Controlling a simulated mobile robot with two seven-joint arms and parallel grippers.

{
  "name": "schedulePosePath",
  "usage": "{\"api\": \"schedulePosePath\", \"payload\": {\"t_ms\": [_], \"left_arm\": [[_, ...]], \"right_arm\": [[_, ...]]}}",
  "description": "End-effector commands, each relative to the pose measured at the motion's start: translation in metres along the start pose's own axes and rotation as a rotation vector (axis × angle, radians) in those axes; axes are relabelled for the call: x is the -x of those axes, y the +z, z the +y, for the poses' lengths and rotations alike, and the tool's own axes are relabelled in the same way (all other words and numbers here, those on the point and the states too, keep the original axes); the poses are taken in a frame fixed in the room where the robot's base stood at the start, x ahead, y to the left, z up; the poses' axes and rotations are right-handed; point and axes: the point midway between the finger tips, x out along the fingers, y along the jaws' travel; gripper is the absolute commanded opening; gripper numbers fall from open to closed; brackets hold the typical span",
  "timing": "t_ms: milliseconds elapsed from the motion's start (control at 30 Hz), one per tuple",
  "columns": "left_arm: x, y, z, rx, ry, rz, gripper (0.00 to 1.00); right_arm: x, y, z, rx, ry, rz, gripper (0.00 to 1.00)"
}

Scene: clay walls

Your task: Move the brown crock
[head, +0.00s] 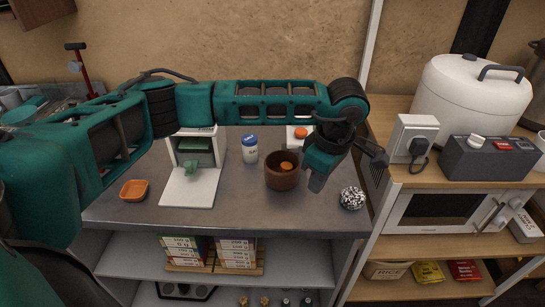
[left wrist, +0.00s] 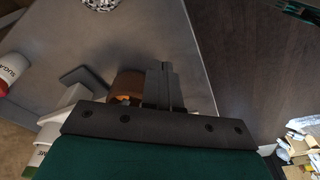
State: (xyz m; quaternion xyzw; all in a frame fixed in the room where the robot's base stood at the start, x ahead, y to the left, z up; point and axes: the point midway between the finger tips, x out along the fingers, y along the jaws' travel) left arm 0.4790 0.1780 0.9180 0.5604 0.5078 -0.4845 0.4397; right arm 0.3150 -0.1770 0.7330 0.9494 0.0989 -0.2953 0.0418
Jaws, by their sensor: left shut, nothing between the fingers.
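The brown crock (head: 281,183) stands upright on the grey counter, with a small orange thing (head: 287,166) showing inside it. My left gripper (head: 316,185) points down just to the right of the crock, with its fingers shut and empty. In the left wrist view the shut fingers (left wrist: 160,72) are side by side and partly cover the crock (left wrist: 127,82). I cannot tell whether the fingers touch its wall. My right gripper is not in view.
On the counter (head: 240,212) are a blue-lidded white jar (head: 250,150), a white dispenser-like unit (head: 188,185), an orange bowl (head: 134,190) and a speckled ball (head: 352,198). A wooden shelf unit with a microwave (head: 440,212) stands at right. The counter's front middle is clear.

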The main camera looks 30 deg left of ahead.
Motion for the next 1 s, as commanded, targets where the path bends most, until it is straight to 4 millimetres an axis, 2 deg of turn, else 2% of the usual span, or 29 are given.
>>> {"api": "schedulePosePath", "payload": {"t_ms": [267, 500, 700, 767, 867, 1000], "left_arm": [[-0.002, -0.037, 0.001, 0.010, -0.003, 0.033, 0.00], [-0.009, -0.087, 0.000, 0.009, -0.003, 0.029, 0.00], [-0.015, -0.123, 0.000, 0.007, -0.003, 0.029, 0.00], [-0.017, -0.128, 0.000, 0.005, -0.003, 0.028, 0.00], [-0.030, -0.124, 0.000, 0.003, -0.003, 0.026, 0.00], [-0.033, -0.123, 0.000, 0.003, -0.002, 0.026, 0.00]], "right_arm": [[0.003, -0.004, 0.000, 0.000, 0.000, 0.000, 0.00], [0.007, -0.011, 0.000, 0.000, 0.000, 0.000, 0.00], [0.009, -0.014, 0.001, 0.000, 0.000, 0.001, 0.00], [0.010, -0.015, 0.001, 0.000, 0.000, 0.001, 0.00], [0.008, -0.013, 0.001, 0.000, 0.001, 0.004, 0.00], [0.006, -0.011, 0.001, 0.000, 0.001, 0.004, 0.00]]}}
